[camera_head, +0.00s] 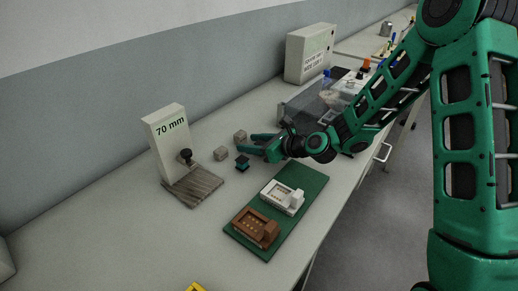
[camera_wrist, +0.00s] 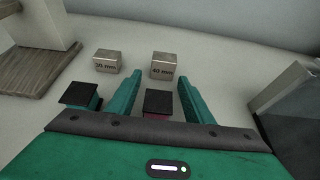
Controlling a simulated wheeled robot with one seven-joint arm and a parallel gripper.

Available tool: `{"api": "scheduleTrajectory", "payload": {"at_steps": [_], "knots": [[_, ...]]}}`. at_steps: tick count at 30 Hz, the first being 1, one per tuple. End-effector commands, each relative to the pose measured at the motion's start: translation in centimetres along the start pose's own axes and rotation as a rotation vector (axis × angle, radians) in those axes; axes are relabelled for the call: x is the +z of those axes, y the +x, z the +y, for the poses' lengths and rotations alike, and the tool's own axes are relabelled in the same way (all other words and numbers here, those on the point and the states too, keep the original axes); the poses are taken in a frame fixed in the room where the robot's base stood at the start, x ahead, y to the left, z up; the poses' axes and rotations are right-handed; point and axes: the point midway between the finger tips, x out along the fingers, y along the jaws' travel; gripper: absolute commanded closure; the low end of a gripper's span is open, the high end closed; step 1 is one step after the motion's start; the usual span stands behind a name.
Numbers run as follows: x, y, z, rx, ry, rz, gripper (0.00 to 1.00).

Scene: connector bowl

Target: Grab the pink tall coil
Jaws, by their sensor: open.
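The pink coil (camera_wrist: 158,116) shows in the wrist view as a dark square top with a thin pink strip below it. It sits between the two fingers of my gripper (camera_wrist: 159,76), nearer the palm than the fingertips. My gripper is open, with visible gaps between the fingers and the coil. Its lower part is hidden by my gripper's body. In the head view my gripper (camera_head: 246,143) is low over the table, and I cannot make out the pink coil there. A black-topped teal coil (camera_wrist: 80,95) stands just left of the left finger; it also shows in the head view (camera_head: 242,163).
Two grey blocks lie beyond the fingertips, one (camera_wrist: 107,61) at left and one marked 40 mm (camera_wrist: 164,65). A 70 mm post (camera_head: 167,142) stands on a wooden base (camera_head: 200,190). A green board (camera_head: 311,186) holds white and brown fixtures. A grey bin (camera_head: 298,108) is behind.

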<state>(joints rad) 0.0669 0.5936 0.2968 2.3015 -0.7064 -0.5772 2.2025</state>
Motion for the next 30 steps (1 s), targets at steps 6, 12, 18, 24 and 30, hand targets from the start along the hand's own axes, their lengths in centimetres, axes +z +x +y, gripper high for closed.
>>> {"api": "scheduleTrajectory", "payload": {"at_steps": [6,12,18,24,30], "knots": [[0.0,0.0,0.0,0.0,0.0,0.0,0.72],[0.0,-0.1,0.0,0.0,0.0,0.0,0.98],[0.1,-0.1,0.0,0.0,-0.001,0.0,0.98],[0.8,-0.4,0.0,0.0,-0.003,-0.002,0.98],[2.9,-1.2,0.0,-0.001,-0.004,-0.003,0.98]]}}
